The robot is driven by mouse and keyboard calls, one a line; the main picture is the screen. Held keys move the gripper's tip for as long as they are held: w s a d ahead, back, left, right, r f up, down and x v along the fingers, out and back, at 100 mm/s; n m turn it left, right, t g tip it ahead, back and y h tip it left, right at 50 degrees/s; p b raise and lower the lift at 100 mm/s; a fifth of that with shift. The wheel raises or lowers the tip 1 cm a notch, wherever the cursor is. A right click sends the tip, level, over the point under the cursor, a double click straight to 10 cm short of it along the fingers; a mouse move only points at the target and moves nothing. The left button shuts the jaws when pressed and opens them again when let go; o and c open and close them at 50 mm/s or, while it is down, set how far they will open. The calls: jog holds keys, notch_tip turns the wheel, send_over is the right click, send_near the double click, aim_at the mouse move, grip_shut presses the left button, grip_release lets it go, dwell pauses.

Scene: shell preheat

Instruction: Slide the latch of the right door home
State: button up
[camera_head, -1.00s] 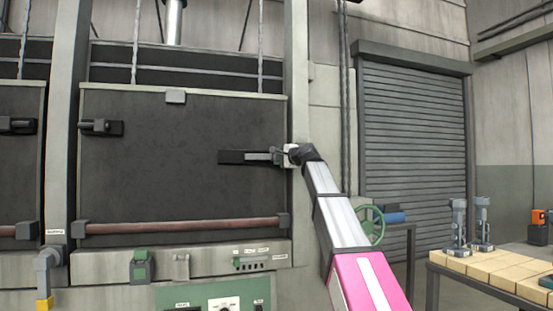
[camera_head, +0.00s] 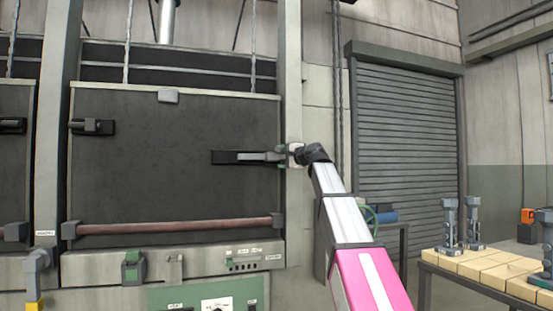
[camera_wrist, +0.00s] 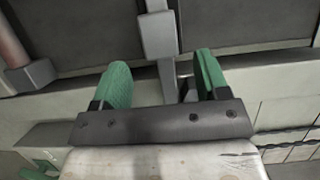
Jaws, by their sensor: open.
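The right door (camera_head: 150,185) is a large dark panel in a pale frame in the head view, and it looks closed. Its latch (camera_head: 258,157) is a grey bar on a dark plate at the door's right edge. My gripper (camera_head: 292,154) is at the latch's right end, by the frame post. In the wrist view, the grey latch bar (camera_wrist: 157,35) runs down between the two green fingers of my gripper (camera_wrist: 162,75). The fingers are apart, with visible gaps beside the bar. The bar's far end is partly hidden by my gripper's body.
A second latch (camera_head: 92,127) sits at the door's left edge. A reddish bar (camera_head: 175,227) crosses the door's bottom above a control ledge (camera_head: 225,258). A table with pale blocks (camera_head: 460,262) stands at the right, before a roller shutter (camera_head: 405,140).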

jog(key=v, duration=0.4)
jog(key=shift+s+d, duration=0.1)
jog(key=shift+d, duration=0.05)
notch_tip(320, 180, down, 45)
jog(key=s+d+n+g+h, duration=0.2)
jog(key=d+n+g+h, duration=0.15)
jog(key=g+h, duration=0.2)
jog(key=s+d+f+n+g+h, duration=0.1)
jog(key=s+d+f+n+g, duration=0.1)
jog(key=s+f, duration=0.6)
jog(key=s+d+f+n+g+h, duration=0.2)
jog(key=s+f, duration=0.6)
jog(key=f, duration=0.7)
jog(key=s+d+f+n+g+h, duration=0.2)
jog(key=s+f+g, duration=0.2)
jog(key=s+f, duration=0.5)
notch_tip(320, 180, down, 2)
jog(key=shift+d+f+n+g, duration=0.15)
jog(key=shift+d+n+g, duration=0.05)
jog(key=shift+n+g, duration=0.15)
jog(key=shift+h, duration=0.25)
